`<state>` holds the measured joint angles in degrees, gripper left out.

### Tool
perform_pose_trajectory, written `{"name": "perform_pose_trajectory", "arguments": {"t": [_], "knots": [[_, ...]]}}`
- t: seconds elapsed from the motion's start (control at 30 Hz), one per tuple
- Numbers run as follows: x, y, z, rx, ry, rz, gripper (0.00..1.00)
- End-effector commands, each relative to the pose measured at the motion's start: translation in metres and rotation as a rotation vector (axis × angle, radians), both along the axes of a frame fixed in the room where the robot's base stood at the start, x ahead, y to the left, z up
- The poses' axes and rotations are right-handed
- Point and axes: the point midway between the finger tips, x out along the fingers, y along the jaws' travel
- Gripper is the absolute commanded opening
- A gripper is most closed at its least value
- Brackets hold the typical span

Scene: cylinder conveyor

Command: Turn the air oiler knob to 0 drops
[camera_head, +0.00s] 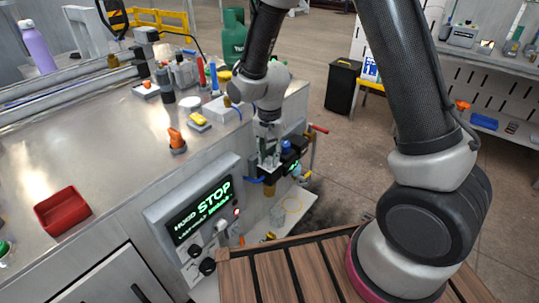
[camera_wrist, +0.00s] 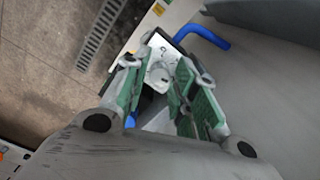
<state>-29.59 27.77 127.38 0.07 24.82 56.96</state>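The air unit (camera_head: 291,158) is a dark block with a blue knob (camera_head: 287,146) on top, mounted at the right end of the metal bench. My gripper (camera_head: 268,160) points down beside this block, left of the blue knob. In the wrist view, my gripper (camera_wrist: 161,82) has its two green-padded fingers apart. A pale round part (camera_wrist: 160,74) on a light plate shows between them; it may be the oiler knob, but I cannot tell. I see no clear contact. A blue piece (camera_wrist: 130,120) is mostly hidden behind the left finger. No drop marking is readable.
A blue hose (camera_wrist: 203,37) bends beside the fingers in the wrist view. A red-handled valve (camera_head: 318,128) sits right of the unit. A control panel (camera_head: 197,207) reading STOP is on the bench front. Small bottles and tools crowd the bench behind; wooden slats (camera_head: 290,272) lie in front.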

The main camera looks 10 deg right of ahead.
Motion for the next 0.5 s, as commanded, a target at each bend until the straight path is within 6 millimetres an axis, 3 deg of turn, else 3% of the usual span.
{"name": "perform_pose_trajectory", "arguments": {"t": [0.23,0.37,0.5], "knots": [[0.0,-0.0001,-0.0008,0.0,0.0,0.0,0.26],[0.0,-0.0001,-0.0007,0.0,0.0,0.0,0.02],[-0.0001,0.0,-0.0006,0.0,0.0,0.001,0.0]]}}
